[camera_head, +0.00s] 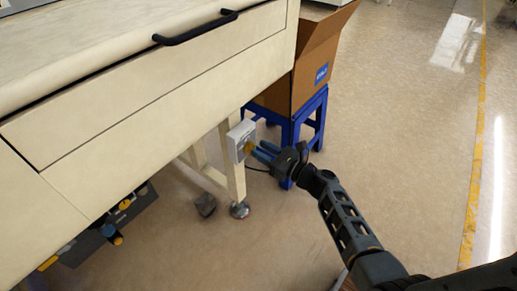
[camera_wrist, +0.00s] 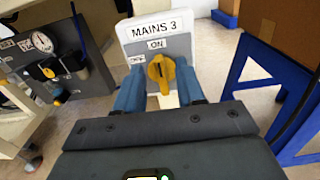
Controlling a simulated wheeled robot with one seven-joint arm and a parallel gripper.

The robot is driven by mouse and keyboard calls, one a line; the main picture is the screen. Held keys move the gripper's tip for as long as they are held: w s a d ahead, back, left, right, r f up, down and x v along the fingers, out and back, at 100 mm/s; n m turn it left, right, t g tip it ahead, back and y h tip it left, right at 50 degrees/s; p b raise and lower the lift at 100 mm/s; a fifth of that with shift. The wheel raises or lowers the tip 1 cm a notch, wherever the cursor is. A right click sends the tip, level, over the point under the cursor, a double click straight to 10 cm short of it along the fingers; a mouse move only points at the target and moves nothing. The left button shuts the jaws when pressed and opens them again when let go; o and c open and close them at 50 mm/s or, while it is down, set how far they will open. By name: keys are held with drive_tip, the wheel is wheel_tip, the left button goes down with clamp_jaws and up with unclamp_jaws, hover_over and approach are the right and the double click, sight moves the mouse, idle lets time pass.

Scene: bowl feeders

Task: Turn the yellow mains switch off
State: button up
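The yellow mains switch (camera_wrist: 160,72) is a rotary knob on a light grey box (camera_wrist: 131,32). In the wrist view the box carries a "MAINS 3" label, with "ON" above the knob, and the knob stands roughly upright. In the head view the box (camera_head: 239,139) is fixed to the bench leg under the drawer, and only a bit of yellow shows. My gripper (camera_wrist: 160,92) is open, with one blue finger on each side of the knob. I cannot tell whether the fingers touch it. In the head view my gripper (camera_head: 262,152) reaches the box from the right.
A cardboard box (camera_head: 318,62) sits on a blue stool (camera_head: 289,128) just behind and right of the switch. The cream bench (camera_head: 150,85) with a black handle overhangs on the left. A dark panel with a gauge (camera_wrist: 62,62) is at left. Floor at right is clear.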

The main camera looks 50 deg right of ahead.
drive_tip(key=shift+w+a, duration=0.1)
drive_tip(key=shift+w, duration=0.9)
clamp_jaws()
